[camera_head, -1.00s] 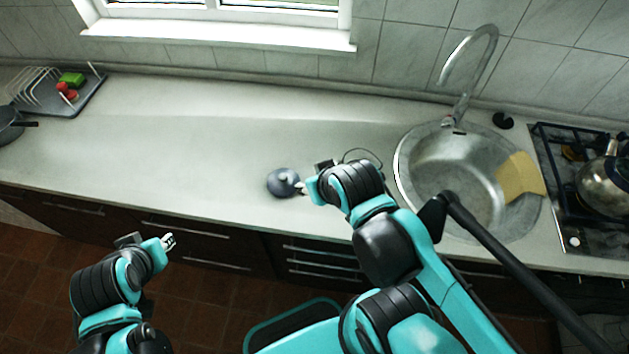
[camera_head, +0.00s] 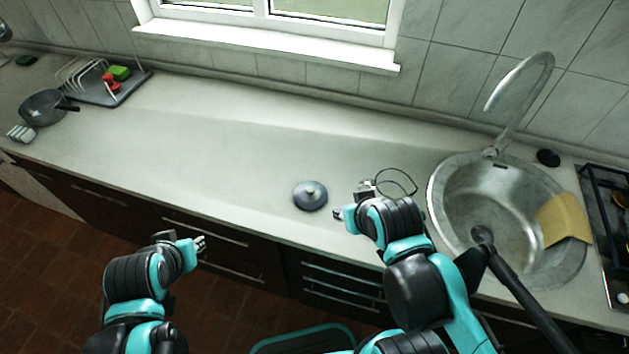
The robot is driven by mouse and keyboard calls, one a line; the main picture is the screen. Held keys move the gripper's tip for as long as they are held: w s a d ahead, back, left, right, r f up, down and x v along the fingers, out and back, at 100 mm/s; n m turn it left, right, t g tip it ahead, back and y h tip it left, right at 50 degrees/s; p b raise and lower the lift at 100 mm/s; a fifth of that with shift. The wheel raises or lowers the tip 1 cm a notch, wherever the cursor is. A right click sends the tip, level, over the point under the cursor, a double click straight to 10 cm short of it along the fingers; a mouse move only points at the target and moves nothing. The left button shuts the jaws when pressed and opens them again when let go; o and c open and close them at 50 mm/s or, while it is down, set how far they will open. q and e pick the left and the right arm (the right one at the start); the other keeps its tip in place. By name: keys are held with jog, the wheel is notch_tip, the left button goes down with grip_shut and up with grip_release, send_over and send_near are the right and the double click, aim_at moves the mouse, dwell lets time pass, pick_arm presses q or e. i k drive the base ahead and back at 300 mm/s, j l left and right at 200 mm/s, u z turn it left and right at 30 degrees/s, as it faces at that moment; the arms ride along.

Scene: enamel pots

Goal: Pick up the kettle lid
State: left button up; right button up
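My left gripper (camera_head: 201,243) is in front of the counter, well left of and below the lid. Its fingertips look close together, but their opening is unclear.
The steel sink (camera_head: 450,195) with a tall faucet (camera_head: 540,95) and a yellow cloth (camera_head: 563,220) is at right, beside the stove (camera_head: 608,190). A dish rack (camera_head: 125,88) and a pan (camera_head: 45,106) stand far left. The counter between the pan and lid is clear.

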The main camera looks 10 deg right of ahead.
aim_at(309, 195)
jog(key=j+z, duration=0.2)
jog(key=z, duration=0.2)
jog(key=j+z, duration=0.2)
jog(key=z, duration=0.15)
jog(key=j+z, duration=0.2)
jog(key=z, duration=0.2)
jog(key=j+z, duration=0.1)
jog(key=j, duration=0.3)
jog(key=k+j+z, duration=0.1)
jog(key=j, duration=0.3)
jog(key=k+j+z, duration=0.1)
jog(key=j, duration=0.3)
jog(key=k+j+z, duration=0.1)
jog(key=j, duration=0.3)
jog(key=k+j, duration=0.15)
jog(key=j, duration=0.25)
jog(key=k+j+z, duration=0.15)
jog(key=j, duration=0.2)
jog(key=i+j, duration=0.05)
